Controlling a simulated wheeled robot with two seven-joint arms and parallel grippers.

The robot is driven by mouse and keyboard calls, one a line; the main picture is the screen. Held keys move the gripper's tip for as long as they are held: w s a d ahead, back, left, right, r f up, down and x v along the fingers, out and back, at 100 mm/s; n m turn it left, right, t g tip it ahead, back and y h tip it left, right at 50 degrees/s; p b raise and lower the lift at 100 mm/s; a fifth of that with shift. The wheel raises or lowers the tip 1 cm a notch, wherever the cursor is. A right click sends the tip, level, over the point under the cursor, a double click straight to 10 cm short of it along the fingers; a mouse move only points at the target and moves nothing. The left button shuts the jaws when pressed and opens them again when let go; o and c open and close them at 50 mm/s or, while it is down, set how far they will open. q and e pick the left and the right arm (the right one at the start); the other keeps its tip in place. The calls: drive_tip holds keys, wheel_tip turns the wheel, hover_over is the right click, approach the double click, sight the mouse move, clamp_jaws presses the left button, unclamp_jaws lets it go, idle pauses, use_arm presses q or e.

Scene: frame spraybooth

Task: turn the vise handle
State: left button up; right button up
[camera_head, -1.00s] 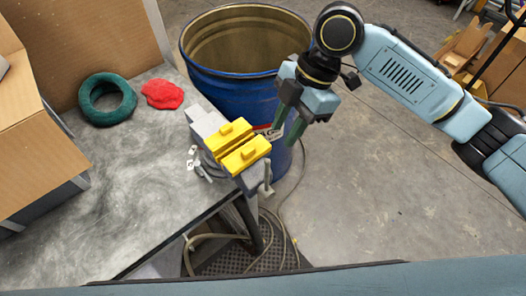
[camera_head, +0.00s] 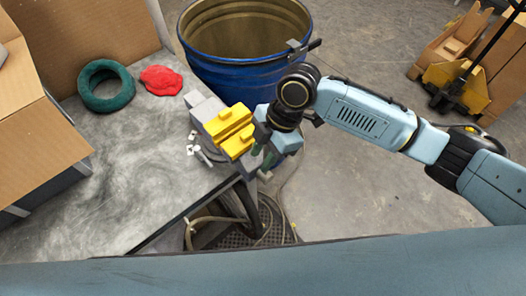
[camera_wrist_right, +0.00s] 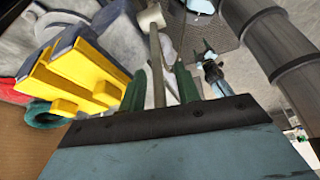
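The grey vise (camera_head: 205,112) with yellow jaw covers (camera_head: 232,128) is on the table's right edge. Its yellow covers (camera_wrist_right: 85,72) also show at left in the right wrist view. The vise handle, a thin grey bar (camera_wrist_right: 155,58) with a pale knob end, runs between the fingers of my right gripper (camera_wrist_right: 161,88). Gaps show on both sides of the bar, so the gripper is open around it. In the head view my right gripper (camera_head: 266,156) is at the vise's right side and hides most of the handle. My left gripper is not in view.
A blue drum (camera_head: 240,75) stands behind the vise. On the table (camera_head: 130,180) are a green ring (camera_head: 106,86), a red cloth (camera_head: 161,80) and a cardboard box (camera_head: 35,120). Hoses (camera_head: 205,225) hang below the vise. A yellow pallet truck (camera_head: 460,90) stands far right on open floor.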

drive_tip(key=shift+c, duration=1.2)
clamp_jaws()
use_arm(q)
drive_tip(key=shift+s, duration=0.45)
